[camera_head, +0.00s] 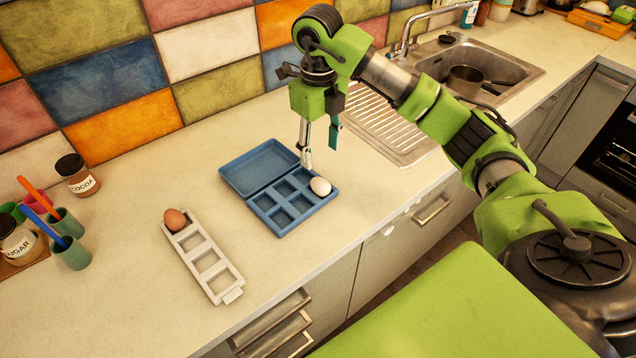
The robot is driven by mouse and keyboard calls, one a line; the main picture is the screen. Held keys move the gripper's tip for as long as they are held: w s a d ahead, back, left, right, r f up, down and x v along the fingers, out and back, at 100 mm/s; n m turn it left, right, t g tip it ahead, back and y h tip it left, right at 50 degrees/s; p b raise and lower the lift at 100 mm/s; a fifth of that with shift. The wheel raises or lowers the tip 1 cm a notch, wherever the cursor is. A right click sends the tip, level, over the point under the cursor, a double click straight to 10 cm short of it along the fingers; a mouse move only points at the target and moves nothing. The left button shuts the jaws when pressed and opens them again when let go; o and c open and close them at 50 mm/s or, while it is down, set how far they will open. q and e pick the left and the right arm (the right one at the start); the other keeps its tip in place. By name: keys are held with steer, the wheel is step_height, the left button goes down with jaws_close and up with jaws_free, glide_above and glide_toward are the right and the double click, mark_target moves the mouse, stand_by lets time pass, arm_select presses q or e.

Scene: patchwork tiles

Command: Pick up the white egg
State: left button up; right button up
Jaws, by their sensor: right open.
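My right gripper (320,158) is open and empty, pointing down above the back right of the blue box. Its fingertips are close to the egg, just behind and above it in the picture, and do not appear to touch it. My left gripper is not in view.
A white tray (216,271) with a brown egg (175,220) in its far end lies left of the box. Jars and cups (70,252) stand at the far left. A sink (480,70) with a pot (465,80) is at the back right.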

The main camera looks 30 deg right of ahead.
steer(key=p, duration=0.1)
glide_above(321, 181)
step_height(321, 181, down, 5)
steer(key=shift+s+a+r, duration=0.1)
step_height(321, 181, down, 3)
steer(key=shift+r+p, duration=0.1)
steer(key=shift+p, duration=0.9)
step_height(321, 181, down, 3)
steer(key=shift+r+p, duration=0.2)
steer(key=shift+p, duration=0.3)
steer(key=shift+f, duration=0.5)
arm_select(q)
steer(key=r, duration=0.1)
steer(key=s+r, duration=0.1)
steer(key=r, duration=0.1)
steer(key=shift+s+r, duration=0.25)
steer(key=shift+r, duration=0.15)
arm_select(e)
steer(key=c, duration=0.7)
steer(key=shift+c, duration=0.2)
